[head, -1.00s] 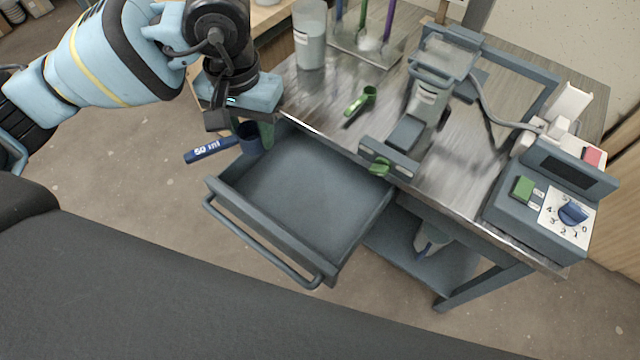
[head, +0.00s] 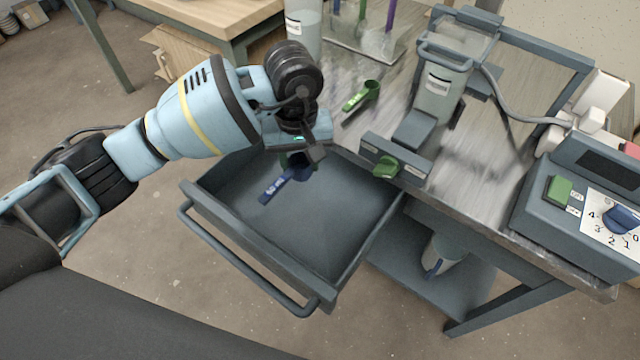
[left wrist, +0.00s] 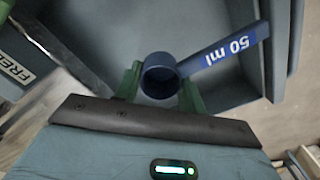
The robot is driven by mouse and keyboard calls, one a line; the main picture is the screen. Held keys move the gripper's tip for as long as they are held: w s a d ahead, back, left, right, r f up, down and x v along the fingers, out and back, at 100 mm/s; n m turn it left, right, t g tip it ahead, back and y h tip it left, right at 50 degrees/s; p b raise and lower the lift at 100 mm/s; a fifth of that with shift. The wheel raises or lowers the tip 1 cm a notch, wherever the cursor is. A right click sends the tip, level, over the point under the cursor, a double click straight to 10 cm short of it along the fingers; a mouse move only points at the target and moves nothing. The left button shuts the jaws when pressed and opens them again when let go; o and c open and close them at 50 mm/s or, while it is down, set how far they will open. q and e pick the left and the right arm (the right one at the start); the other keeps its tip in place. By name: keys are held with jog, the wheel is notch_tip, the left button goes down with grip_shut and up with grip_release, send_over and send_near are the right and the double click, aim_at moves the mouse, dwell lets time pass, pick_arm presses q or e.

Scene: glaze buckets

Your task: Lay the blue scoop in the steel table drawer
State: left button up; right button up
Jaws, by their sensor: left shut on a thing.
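The blue scoop (head: 274,187) has a round cup and a flat handle marked "50 ml". My left gripper (head: 296,158) is shut on its cup. In the left wrist view the scoop's cup (left wrist: 160,75) sits between the green fingers, with the handle pointing to the upper right. The steel table drawer (head: 330,215) is pulled open and empty. The scoop is over the drawer's back left part; I cannot tell whether it touches the drawer floor. My right gripper is not in view.
A green scoop (head: 361,96) lies on the steel table top (head: 400,85). A control box (head: 580,200) is at the right. The drawer floor is free.

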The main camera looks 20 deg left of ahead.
pick_arm(q)
send_over(303, 200)
jog(key=shift+f+b, duration=0.45)
jog(key=shift+f, duration=2.6)
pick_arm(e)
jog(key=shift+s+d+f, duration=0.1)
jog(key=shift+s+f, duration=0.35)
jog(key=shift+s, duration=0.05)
pick_arm(q)
jog(key=shift+f+b, duration=0.3)
jog(key=shift+f, duration=1.55)
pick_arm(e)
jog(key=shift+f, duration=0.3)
pick_arm(q)
jog(key=shift+f, duration=0.2)
jog(key=o, duration=1)
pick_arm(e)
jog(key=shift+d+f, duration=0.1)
pick_arm(q)
jog(key=shift+r, duration=0.1)
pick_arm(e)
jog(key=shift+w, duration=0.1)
